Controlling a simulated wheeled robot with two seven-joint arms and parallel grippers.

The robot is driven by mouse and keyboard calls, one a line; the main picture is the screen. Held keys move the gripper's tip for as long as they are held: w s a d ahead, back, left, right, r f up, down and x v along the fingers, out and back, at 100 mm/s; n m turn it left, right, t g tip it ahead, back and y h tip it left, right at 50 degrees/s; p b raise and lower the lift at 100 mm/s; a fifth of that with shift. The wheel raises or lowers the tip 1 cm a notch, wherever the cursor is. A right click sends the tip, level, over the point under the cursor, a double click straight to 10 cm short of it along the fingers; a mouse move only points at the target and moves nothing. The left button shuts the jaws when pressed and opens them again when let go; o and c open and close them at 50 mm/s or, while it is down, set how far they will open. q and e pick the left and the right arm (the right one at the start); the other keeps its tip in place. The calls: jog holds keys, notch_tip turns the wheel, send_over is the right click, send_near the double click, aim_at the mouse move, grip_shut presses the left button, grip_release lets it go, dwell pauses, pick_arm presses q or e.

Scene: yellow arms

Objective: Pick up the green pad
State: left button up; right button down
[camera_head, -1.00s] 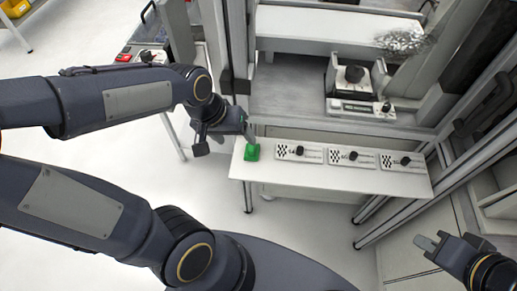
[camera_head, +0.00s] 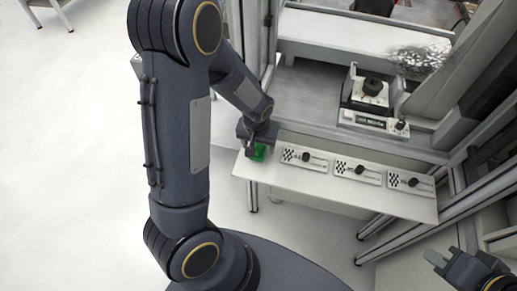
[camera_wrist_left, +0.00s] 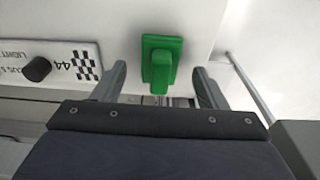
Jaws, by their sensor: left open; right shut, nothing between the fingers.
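The green pad (camera_head: 260,152) lies at the left end of the white shelf, partly hidden by my left gripper (camera_head: 255,150) in the head view. In the left wrist view the green pad (camera_wrist_left: 160,62) has a square base and a raised handle-like block. My left gripper (camera_wrist_left: 160,88) is open, with one finger on each side of the pad's raised block and visible gaps to both. I cannot tell whether the fingers touch the shelf. My right gripper (camera_head: 437,258) is shut and empty at the lower right, away from the shelf.
Several plates with black knobs and checkered markers, such as this one (camera_head: 304,158), line the white shelf (camera_head: 330,188) to the right of the pad. A device with a black knob (camera_head: 372,88) stands on the grey surface behind. Metal frame posts rise at both sides.

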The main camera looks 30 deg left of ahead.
pick_arm(q)
jog(key=shift+f, duration=0.55)
jog(key=c, duration=1.1)
jog(key=shift+o, duration=0.2)
jog(key=shift+r, duration=0.1)
jog(key=shift+w+r, duration=0.1)
jog(key=shift+r, duration=0.5)
jog(key=s+d+r, duration=0.3)
jog(key=s+r, duration=0.8)
jog(key=s, duration=0.2)
jog(key=shift+s+d+r, duration=0.3)
jog(key=shift+d+r, duration=0.05)
jog(key=shift+d, duration=0.05)
